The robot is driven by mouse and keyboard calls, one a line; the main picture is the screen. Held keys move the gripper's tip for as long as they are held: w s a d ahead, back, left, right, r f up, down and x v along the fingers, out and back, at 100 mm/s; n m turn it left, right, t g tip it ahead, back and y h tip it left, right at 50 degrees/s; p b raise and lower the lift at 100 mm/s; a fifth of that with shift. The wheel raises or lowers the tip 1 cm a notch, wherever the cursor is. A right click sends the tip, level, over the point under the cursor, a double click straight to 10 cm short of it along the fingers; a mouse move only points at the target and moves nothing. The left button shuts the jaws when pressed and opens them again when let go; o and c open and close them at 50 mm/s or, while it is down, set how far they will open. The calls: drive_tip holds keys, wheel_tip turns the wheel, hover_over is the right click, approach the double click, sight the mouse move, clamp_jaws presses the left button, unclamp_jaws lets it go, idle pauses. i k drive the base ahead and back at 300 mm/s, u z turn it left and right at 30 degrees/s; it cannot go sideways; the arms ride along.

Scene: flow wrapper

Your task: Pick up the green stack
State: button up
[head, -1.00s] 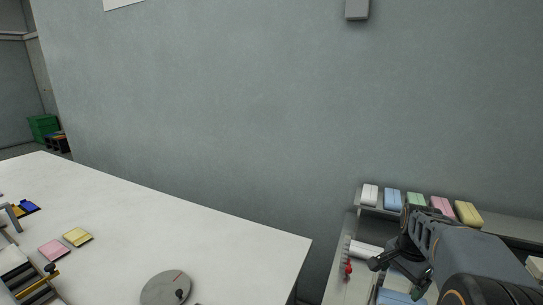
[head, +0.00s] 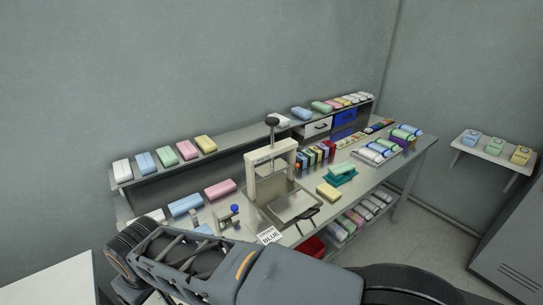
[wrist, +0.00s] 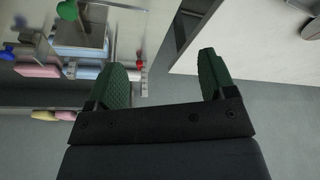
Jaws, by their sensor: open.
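Several green stacks show in the head view. One green stack (head: 167,153) lies on the left part of the raised shelf, between a blue and a pink one. Another green stack (head: 321,106) lies further right on that shelf. A green piece (head: 342,169) rests on a teal base on the bench. A green stack (head: 496,145) also sits on the right wall shelf. I cannot tell which is meant. My gripper (wrist: 166,75) is open and empty in the wrist view, its two green fingers wide apart. In the head view my arm hides its fingertips.
The steel bench (head: 385,170) holds a cream press (head: 270,170), a yellow stack (head: 328,191) and a "BLUE" card (head: 270,236). A white table corner (head: 60,282) is at lower left. A grey locker (head: 510,235) stands at right. Floor is clear between bench and locker.

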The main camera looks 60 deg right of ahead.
sight(337, 170)
drive_tip(key=z, duration=0.45)
drive_tip(key=k, duration=1.1)
drive_tip(key=z, duration=1.15)
drive_tip(key=i, duration=0.7)
drive_tip(key=z, duration=1.15)
drive_tip(key=k, duration=0.55)
drive_tip(key=z, duration=0.8)
drive_tip(key=i, duration=0.6)
drive_tip(key=u, duration=0.95)
drive_tip(key=i, duration=1)
drive_tip(key=u, duration=1)
